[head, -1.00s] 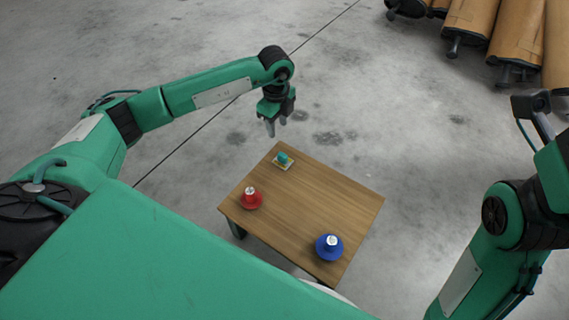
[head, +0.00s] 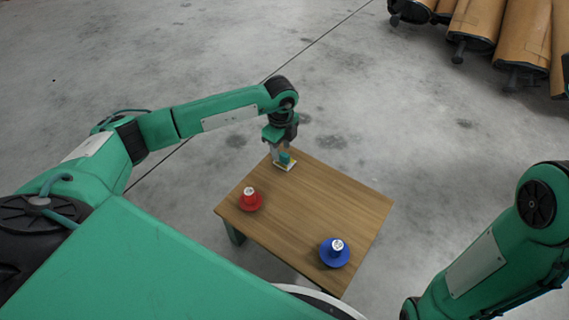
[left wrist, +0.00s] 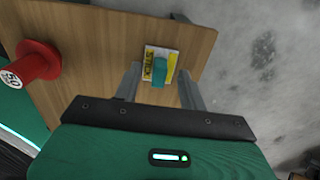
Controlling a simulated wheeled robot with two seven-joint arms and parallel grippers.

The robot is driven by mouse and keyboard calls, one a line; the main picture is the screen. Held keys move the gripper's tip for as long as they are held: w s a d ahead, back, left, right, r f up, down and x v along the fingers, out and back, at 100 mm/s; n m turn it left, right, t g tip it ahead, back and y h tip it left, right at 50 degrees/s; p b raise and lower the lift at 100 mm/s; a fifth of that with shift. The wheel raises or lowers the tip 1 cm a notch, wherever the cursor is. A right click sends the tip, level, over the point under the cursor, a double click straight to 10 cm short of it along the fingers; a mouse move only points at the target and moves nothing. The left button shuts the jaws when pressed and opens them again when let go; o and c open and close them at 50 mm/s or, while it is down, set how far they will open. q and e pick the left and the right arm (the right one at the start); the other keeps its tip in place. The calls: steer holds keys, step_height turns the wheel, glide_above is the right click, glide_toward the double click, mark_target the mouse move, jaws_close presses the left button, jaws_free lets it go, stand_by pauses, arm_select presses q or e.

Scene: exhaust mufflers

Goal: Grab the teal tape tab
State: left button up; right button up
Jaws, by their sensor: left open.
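The teal tape tab (head: 284,158) stands on a small white and yellow plate (head: 289,166) at the far corner of the wooden table. In the left wrist view the tab (left wrist: 159,72) lies in the gap between the two grey fingers, with space on both sides. My left gripper (head: 279,152) is open, points down over the tab and partly hides it in the head view. Whether the fingertips reach down beside the tab or are still above it, I cannot tell. My right gripper is out of view; only part of my right arm shows.
A red knob-like piece (head: 249,200) and a blue one (head: 334,252), both with white tops, stand on the wooden table (head: 330,200). The table's middle is clear. Several brown cylinders (head: 520,45) lie on the concrete floor at the back right.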

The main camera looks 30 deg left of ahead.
mark_target(282, 153)
arm_select(q)
step_height(282, 153, down, 3)
steer(key=shift+b, duration=0.8)
jaws_close()
steer(key=shift+r, duration=0.2)
